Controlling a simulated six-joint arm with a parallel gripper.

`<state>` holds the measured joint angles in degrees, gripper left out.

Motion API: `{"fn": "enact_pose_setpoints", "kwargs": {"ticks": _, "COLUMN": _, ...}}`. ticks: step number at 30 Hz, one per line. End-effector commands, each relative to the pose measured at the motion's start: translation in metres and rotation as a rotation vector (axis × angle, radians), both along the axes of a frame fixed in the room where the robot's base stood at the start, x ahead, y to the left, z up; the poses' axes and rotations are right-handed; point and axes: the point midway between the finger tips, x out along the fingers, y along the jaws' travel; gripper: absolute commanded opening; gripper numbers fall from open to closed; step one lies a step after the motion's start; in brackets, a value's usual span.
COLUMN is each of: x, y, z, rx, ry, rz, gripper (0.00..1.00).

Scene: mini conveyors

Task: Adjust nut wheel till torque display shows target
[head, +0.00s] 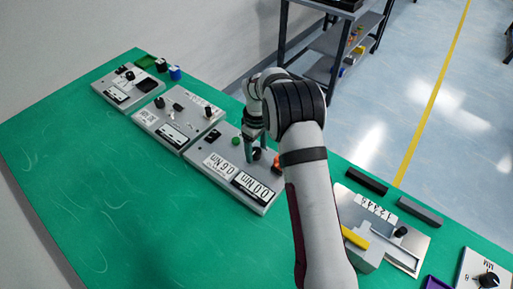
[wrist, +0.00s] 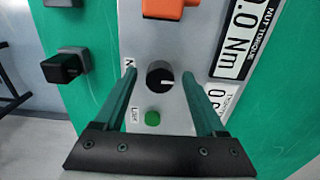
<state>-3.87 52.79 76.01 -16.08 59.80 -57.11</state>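The grey torque panel (head: 205,150) lies on the green table with a black round knob (wrist: 160,78), which has a white pointer line. My gripper (head: 256,148) is open and points down at the panel. In the wrist view its two green fingers stand on either side of the knob, with gaps visible; contact cannot be told. The nut torque display (head: 252,187) appears to read 0.0 Nm and also shows, partly cut off, in the wrist view (wrist: 243,38). The target display (head: 219,167) appears upside down in the head view; its number is hard to read.
A green button (wrist: 152,117) and an orange part (wrist: 170,8) sit on the panel close to the knob. Dark blocks (wrist: 66,66) lie beside it. Other device panels (head: 178,122) stand to the left. The table's left side (head: 90,200) is clear.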

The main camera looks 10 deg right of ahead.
Motion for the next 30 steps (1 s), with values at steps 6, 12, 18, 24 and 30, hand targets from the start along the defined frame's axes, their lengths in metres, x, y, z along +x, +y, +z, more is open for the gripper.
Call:
{"fn": "enact_pose_setpoints", "kwargs": {"ticks": 6, "x": 0.0, "y": 0.0, "z": 0.0003, "rx": 0.0, "ry": 0.0, "rz": 0.0, "gripper": 0.33}}
{"fn": "enact_pose_setpoints", "kwargs": {"ticks": 12, "x": 0.0001, "y": -0.0001, "z": 0.0005, "rx": 0.0, "ry": 0.0, "rz": 0.0, "gripper": 0.0}}
{"fn": "enact_pose_setpoints", "kwargs": {"ticks": 18, "x": 0.0002, "y": -0.0001, "z": 0.0006, "rx": -0.001, "ry": -0.001, "rz": -0.005, "gripper": 0.0}}
{"fn": "enact_pose_setpoints", "kwargs": {"ticks": 24, "x": 0.0001, "y": 0.0, "z": 0.0007, "rx": 0.0, "ry": 0.0, "rz": -0.064, "gripper": 0.0}}
{"fn": "enact_pose_setpoints", "kwargs": {"ticks": 30, "x": -0.0001, "y": 0.0004, "z": 0.0006, "rx": 0.0, "ry": 0.0, "rz": -0.202, "gripper": 0.0}}
